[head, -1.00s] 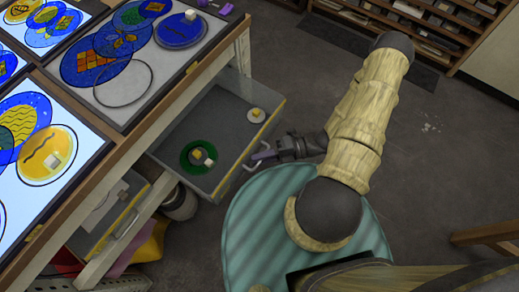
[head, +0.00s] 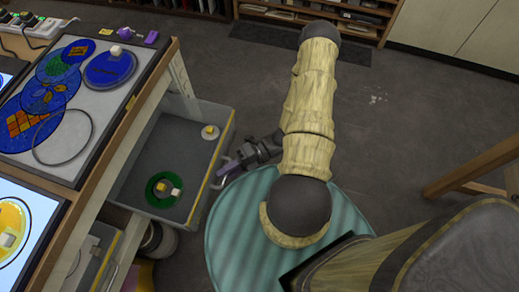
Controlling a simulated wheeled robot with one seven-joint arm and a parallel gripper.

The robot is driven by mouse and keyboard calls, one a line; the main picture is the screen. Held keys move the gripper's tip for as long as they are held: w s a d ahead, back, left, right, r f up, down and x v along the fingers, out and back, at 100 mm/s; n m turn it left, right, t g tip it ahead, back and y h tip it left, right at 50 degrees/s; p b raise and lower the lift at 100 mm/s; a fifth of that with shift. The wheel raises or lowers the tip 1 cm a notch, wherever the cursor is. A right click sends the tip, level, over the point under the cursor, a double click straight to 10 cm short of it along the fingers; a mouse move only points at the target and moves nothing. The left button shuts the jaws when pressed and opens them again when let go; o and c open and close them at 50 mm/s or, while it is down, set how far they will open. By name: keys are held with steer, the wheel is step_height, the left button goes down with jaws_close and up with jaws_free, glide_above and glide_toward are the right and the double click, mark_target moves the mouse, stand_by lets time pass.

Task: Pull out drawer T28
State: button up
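An upper drawer (head: 135,178) stands pulled out from the light table's frame, with grey inside and a yellow-edged front. A green ring-shaped piece with small blocks (head: 163,189) and a small white disc with a yellow block (head: 210,132) lie in it. No label T28 can be read. My gripper (head: 229,170) is at the handle (head: 218,181) on the drawer's front. Its fingers are small and partly hidden there, so I cannot tell whether they are closed on the handle. A lower drawer (head: 95,254) stands partly out at the lower left.
The light table (head: 92,160) with glass discs on top fills the left side. A round container (head: 160,239) stands under the drawer. A wooden stool or table (head: 470,170) is at the right.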

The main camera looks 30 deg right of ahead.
steer(key=d+r, duration=0.2)
steer(key=d, duration=1.5)
steer(key=shift+s+r, duration=0.2)
steer(key=shift+r, duration=0.1)
steer(key=shift+a, duration=0.1)
steer(key=w+a+r+m+t+h, duration=0.1)
steer(key=w+a+r+m+h, duration=0.1)
steer(key=a+r+m+h, duration=0.65)
steer(key=w+d+r+m+t+h, duration=0.15)
steer(key=r+m, duration=0.45)
steer(key=m, duration=0.8)
steer(key=w+a+r+m+h, duration=0.2)
steer(key=a+r+m+h, duration=0.35)
steer(key=m, duration=0.55)
steer(key=w+p+v, duration=0.2)
steer(key=p+v, duration=0.8)
steer(key=w+r+p+v, duration=0.1)
steer(key=w+p+v, duration=0.1)
steer(key=p+v, duration=0.8)
steer(key=shift+w+d+h, duration=0.25)
steer(key=shift+w+h, duration=0.1)
steer(key=shift+w, duration=0.2)
steer(key=shift+m, duration=0.25)
